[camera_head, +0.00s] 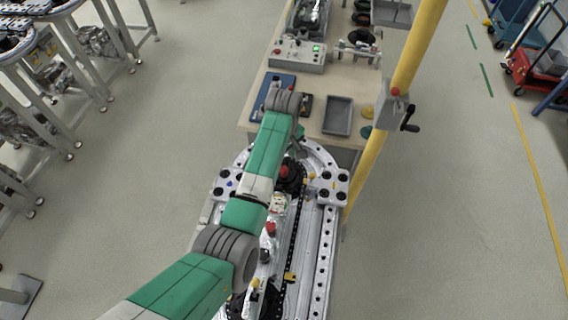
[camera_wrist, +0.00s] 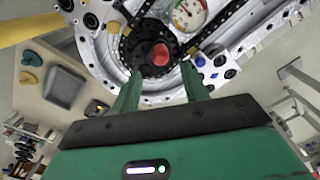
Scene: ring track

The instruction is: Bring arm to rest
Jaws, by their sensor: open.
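My arm shows in green and grey in the head view, reaching from the bottom left up over the track to a bent grey wrist (camera_head: 285,101) above the table's near edge. My gripper (camera_wrist: 160,70) is open and empty in the wrist view. Its two green fingers stand apart, with a red knob (camera_wrist: 161,54) on a black round hub seen between and beyond them. I cannot tell the gap to the knob. In the head view the gripper is mostly hidden by the arm.
The silver track (camera_head: 326,245) runs below my arm. A wooden table (camera_head: 345,88) beyond it holds a grey tray (camera_head: 338,115), a blue board (camera_head: 263,95) and a control box (camera_head: 297,55). A yellow post (camera_head: 415,45) with a crank stands to the right.

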